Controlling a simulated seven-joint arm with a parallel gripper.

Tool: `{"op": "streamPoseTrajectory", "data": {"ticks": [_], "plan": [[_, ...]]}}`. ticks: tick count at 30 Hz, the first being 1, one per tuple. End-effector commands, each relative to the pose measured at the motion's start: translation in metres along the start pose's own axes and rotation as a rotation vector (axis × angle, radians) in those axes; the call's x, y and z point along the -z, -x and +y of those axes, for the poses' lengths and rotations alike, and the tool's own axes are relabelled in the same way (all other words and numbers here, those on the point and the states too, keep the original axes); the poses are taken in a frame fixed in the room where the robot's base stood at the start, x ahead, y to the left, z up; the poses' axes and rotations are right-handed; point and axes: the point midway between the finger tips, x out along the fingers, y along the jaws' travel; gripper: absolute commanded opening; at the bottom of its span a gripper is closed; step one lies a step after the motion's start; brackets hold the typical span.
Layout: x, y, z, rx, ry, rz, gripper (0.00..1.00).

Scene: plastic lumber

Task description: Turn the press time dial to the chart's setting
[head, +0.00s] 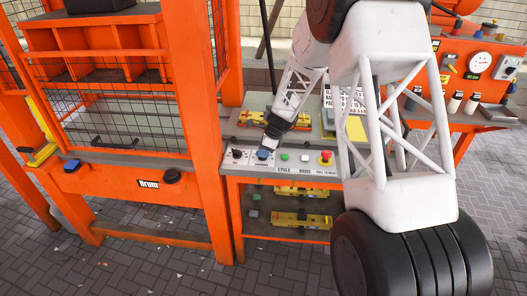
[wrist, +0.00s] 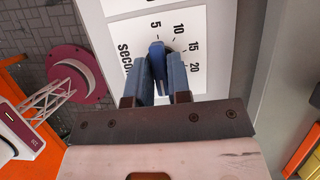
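The press time dial is a blue knob (wrist: 158,55) on a white scale plate (wrist: 185,70) marked 5, 10, 15, 20 and "seconds". Its narrow end points up in the wrist view, close to the 5 mark. My gripper (wrist: 162,75) has its blue-grey fingers on both sides of the knob, apparently touching it. In the head view my gripper (head: 265,150) is over the blue dial on the grey control panel (head: 310,171). A white chart with black print (head: 345,101) stands behind the panel, partly hidden by my arm and too small to read.
A black dial (head: 237,154) sits just left of my gripper. A green button (head: 284,157), a white button (head: 305,158) and a red stop button (head: 326,157) are to the right. An orange post (head: 195,120) rises on the left. Yellow tools (head: 300,219) lie on the shelf below.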

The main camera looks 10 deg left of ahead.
Motion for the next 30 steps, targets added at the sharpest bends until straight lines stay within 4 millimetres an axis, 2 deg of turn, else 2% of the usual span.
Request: {"op": "streamPoseTrajectory", "data": {"ticks": [1,3,17,30], "plan": [[0.0000,0.0001,0.0000,0.000,0.000,0.000,0.10],[0.0000,0.0001,0.0000,0.000,0.000,0.000,0.00],[-0.0003,0.0006,-0.0006,-0.019,0.046,-0.001,0.00],[-0.0006,0.0008,-0.0017,-0.129,0.312,-0.001,0.00]]}}
